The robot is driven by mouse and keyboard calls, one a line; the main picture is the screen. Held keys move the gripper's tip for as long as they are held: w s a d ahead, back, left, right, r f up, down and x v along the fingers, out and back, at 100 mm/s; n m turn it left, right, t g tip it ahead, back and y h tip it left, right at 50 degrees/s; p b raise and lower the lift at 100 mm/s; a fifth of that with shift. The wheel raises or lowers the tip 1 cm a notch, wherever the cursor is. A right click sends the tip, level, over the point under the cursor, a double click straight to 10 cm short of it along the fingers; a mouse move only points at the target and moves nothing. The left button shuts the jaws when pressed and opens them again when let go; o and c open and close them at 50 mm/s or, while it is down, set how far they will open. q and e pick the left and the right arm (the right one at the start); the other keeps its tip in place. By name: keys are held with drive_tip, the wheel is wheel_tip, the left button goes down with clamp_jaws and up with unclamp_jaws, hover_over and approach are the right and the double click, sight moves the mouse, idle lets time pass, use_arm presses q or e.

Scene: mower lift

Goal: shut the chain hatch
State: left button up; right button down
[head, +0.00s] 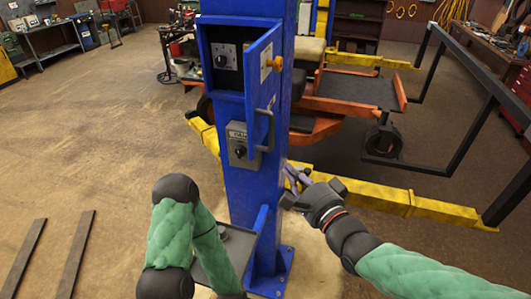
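The chain hatch is a blue door (262,88) on the blue lift post (243,185). It stands open, swung out to the right, and the box behind it shows a grey panel with a dark knob (222,61). A grey bar handle (266,132) is on the door's lower part. My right gripper (293,174) is right of the post, below and to the right of the handle, apart from it. Its fingers are small and overlap, so I cannot tell their opening. My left arm is bent at lower left, and its gripper is out of frame.
A grey control box (239,146) with a dark knob sits on the post below the opening. A small grey shelf (231,250) juts out near the post's base. Yellow lift arms (395,200) and an orange mower (325,105) are behind. Open floor lies to the left.

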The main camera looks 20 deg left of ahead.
sight(256, 146)
drive_tip(key=p+x, duration=0.1)
drive_tip(key=x, duration=0.4)
drive_tip(key=shift+w+a, duration=0.1)
drive_tip(key=a+p, duration=0.1)
drive_tip(key=a, duration=0.2)
drive_tip(key=shift+w+a+p, duration=0.15)
drive_tip(key=shift+p, duration=0.15)
drive_tip(key=shift+a, duration=0.45)
drive_tip(key=shift+a, duration=0.1)
